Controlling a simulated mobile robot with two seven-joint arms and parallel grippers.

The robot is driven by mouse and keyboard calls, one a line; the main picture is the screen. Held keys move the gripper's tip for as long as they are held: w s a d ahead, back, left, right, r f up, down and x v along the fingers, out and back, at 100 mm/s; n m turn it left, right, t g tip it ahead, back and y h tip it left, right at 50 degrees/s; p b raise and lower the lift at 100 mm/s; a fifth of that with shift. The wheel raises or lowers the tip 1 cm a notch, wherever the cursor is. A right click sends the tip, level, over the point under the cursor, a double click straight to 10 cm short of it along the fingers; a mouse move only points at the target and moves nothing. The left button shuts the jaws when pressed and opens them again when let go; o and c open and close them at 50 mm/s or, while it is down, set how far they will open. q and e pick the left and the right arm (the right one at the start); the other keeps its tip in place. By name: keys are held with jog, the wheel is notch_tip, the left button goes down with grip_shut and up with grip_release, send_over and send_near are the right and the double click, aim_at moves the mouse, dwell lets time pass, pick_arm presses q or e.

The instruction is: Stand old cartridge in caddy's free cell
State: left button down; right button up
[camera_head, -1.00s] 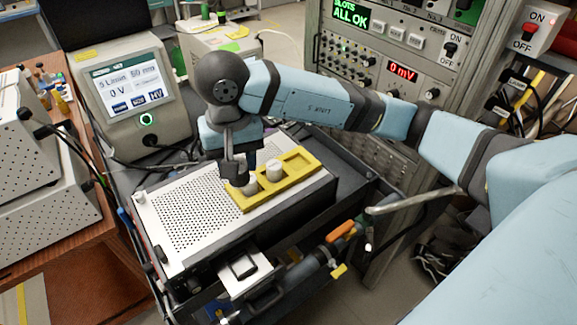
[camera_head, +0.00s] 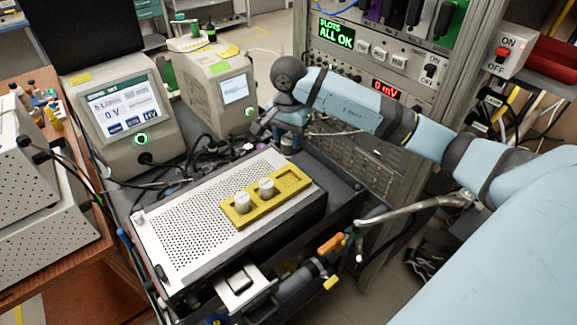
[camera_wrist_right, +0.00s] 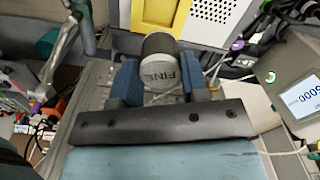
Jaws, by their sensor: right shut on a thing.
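The yellow caddy (camera_head: 234,219) lies on the perforated white top of a box-shaped instrument. Two white-topped cartridges, a left one (camera_head: 242,202) and a middle one (camera_head: 266,188), stand in it. The cell at its right end (camera_head: 292,181) looks empty. My right gripper (camera_head: 270,125) is behind the instrument, clear of the caddy. In the right wrist view its blue fingers are shut on a dark cartridge with a pale end marked FINE (camera_wrist_right: 160,73). Part of the caddy (camera_wrist_right: 165,12) shows beyond it there. My left gripper is not in view.
A display unit (camera_head: 125,110) stands at the left, and a smaller screened unit (camera_head: 215,85) behind. Cables lie behind the instrument. A rack (camera_head: 350,70) stands at the back right. A grey metal bar (camera_head: 415,207) juts out right of the instrument.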

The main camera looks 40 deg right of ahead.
aim_at(289, 153)
notch_tip(289, 153, down, 6)
jog(key=shift+r+p, duration=0.25)
jog(key=shift+p, duration=0.1)
notch_tip(289, 153, down, 5)
jog(key=shift+f+p, duration=0.1)
jog(key=shift+p, duration=0.25)
jog(key=shift+f, duration=0.2)
jog(key=o, duration=0.9)
jog(key=shift+r, duration=0.1)
